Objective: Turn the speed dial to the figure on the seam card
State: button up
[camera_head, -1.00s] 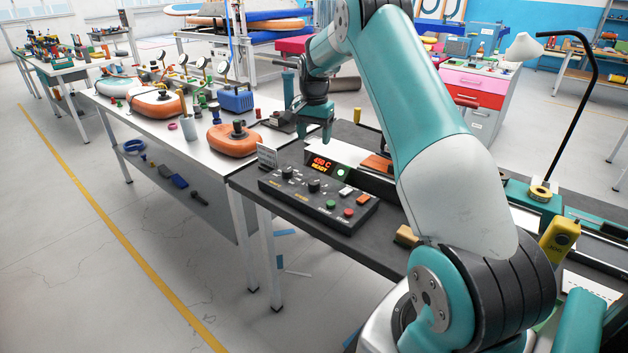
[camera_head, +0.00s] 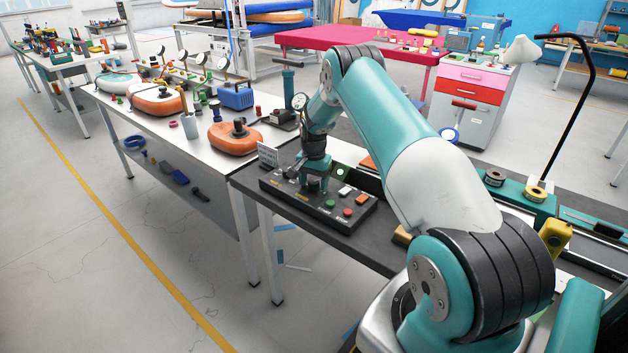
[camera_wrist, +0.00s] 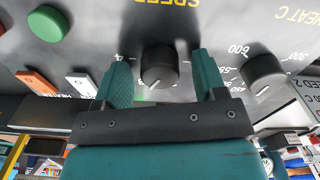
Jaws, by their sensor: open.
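My gripper (camera_head: 315,182) is lowered over the control panel (camera_head: 330,214). In the wrist view my open gripper (camera_wrist: 161,80) has one finger on each side of the black speed dial (camera_wrist: 160,68), with gaps that appear clear. The dial has a pale pointer line; its scale is mostly hidden. The word SPEED shows beyond it. The heat dial (camera_wrist: 264,72) is to the right with its numbered scale. The seam card (camera_head: 268,155) stands at the panel's back left corner, too small to read there. A card at the wrist view's right edge (camera_wrist: 308,88) shows cut-off lettering, seemingly ending "ED 2".
A green button (camera_head: 330,204), a red button (camera_head: 348,212) and white and orange rocker switches sit right of the dials. The lamp's black arm (camera_head: 575,110) rises at the right. The white table (camera_head: 205,135) behind holds orange inflatables and gauges.

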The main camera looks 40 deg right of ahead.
jog(key=shift+c, duration=0.5)
jog(key=c, duration=0.8)
jog(key=shift+n+b, duration=0.3)
jog(key=shift+f+n+b, duration=0.1)
jog(key=shift+n+b, duration=0.6)
jog(key=shift+n, duration=0.3)
jog(key=n+b, duration=0.1)
jog(key=n, duration=0.1)
jog(key=shift+n, duration=0.3)
jog(key=n+b, duration=0.2)
jog(key=n, duration=0.4)
jog(key=shift+r+n, duration=0.2)
jog(key=shift+n, duration=0.2)
